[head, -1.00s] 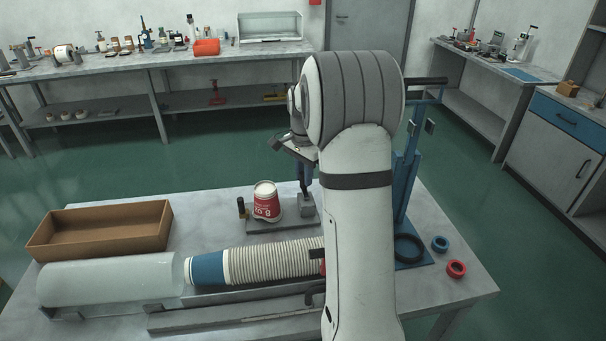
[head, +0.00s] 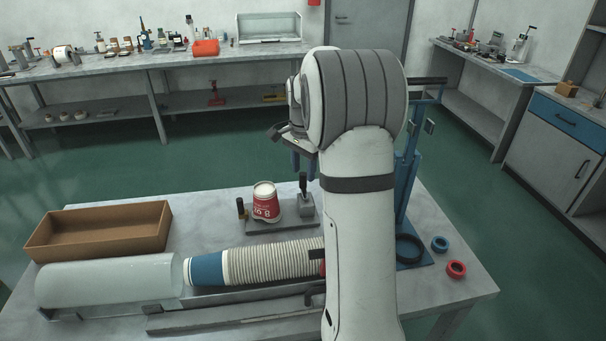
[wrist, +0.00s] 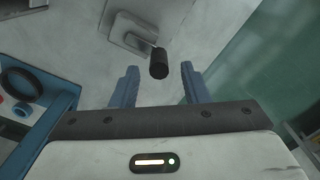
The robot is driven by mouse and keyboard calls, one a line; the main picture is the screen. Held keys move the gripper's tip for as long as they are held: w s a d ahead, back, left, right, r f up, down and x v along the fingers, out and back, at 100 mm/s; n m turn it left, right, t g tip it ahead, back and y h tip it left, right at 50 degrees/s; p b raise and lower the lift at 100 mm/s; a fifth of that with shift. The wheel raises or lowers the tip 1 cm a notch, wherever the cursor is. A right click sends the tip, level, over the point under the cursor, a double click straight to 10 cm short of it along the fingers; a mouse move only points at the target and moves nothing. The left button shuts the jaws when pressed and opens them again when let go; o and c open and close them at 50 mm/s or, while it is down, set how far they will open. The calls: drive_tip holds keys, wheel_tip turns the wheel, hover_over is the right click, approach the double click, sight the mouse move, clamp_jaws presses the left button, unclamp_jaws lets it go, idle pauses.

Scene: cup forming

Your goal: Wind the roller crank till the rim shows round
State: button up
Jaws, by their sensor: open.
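A red-and-white paper cup (head: 266,204) stands on a grey plate (head: 262,229) on the near table, its white top facing up. Beside it, on the same fixture, is a grey block (head: 306,206) with an upright dark crank handle (head: 303,184). In the wrist view the black handle (wrist: 158,64) shows between the two blue fingers of my gripper (wrist: 160,68). My gripper (head: 303,163) is open, and in the head view its fingers are above and beyond the handle, clear of it. The cup is out of the wrist view. Rim roundness is too small to judge.
A long stack of cups (head: 275,260) lies in front of the fixture, by a clear cover (head: 110,280). A cardboard tray (head: 100,232) is at left. A blue stand (head: 405,190), black ring (head: 410,248) and small rings (head: 456,269) are at right.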

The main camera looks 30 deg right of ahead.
wheel_tip(320, 180, up, 6)
drive_tip(key=shift+f, duration=0.2)
idle(0.4)
